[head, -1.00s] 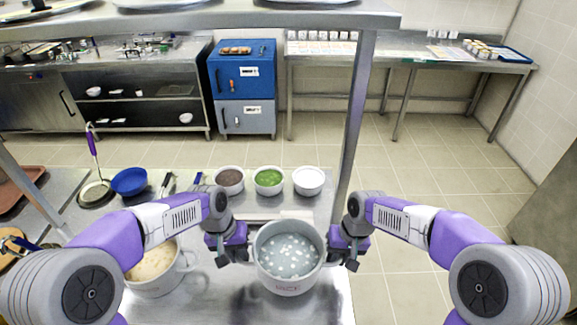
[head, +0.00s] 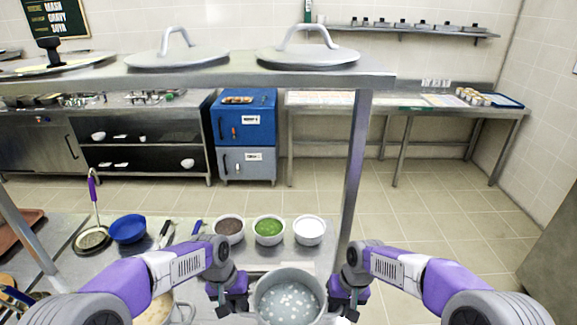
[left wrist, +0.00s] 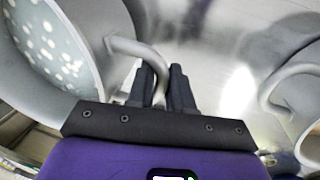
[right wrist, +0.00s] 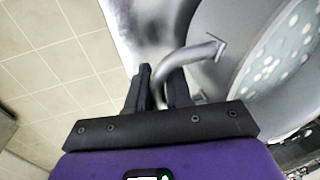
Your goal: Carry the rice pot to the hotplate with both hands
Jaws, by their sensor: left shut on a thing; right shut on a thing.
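The rice pot (head: 288,297) is a grey pot with white grains in cloudy liquid, low in the middle of the head view. My left gripper (head: 228,300) is shut on its left handle, and the left wrist view shows the fingers on that handle (left wrist: 140,52). My right gripper (head: 347,298) is shut on its right handle, which shows between the fingers in the right wrist view (right wrist: 180,62). The pot looks level; I cannot tell its height over the counter. I cannot make out the hotplate.
A second pot (head: 160,308) stands to the left, partly behind my left arm. Three bowls, brown (head: 229,227), green (head: 268,229) and white (head: 309,230), stand behind the rice pot. A blue bowl (head: 128,229) is further left. A post (head: 355,160) holds a shelf with lids (head: 308,55).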

